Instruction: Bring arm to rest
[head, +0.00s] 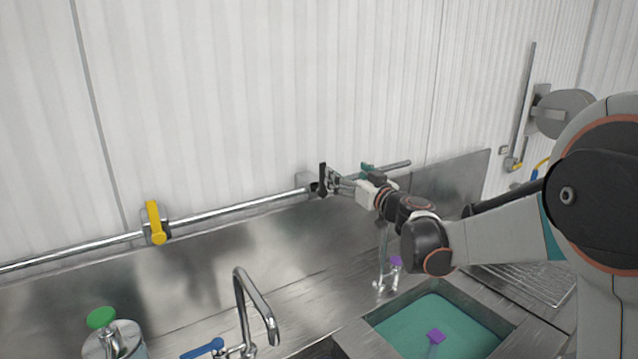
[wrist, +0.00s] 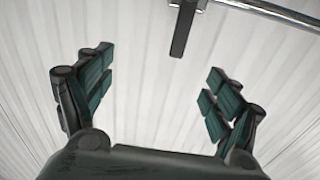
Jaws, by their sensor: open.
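My gripper (head: 335,183) is at the end of my arm, which reaches in from the right in the head view. It is up near the wall, in front of the metal pipe. In the wrist view my gripper (wrist: 153,95) has its two green-padded fingers spread wide with nothing between them. A black handle (wrist: 183,28) on the pipe shows beyond the fingertips, apart from them. The same black handle (head: 322,178) is beside the fingers in the head view; whether they touch there is hard to tell.
A metal pipe (head: 225,215) with a yellow handle (head: 154,222) runs along the wall. Below are a faucet (head: 257,300), a blue lever (head: 203,349), a sink of green water (head: 440,318) with a purple item (head: 436,337), and a green-topped container (head: 101,318) at lower left.

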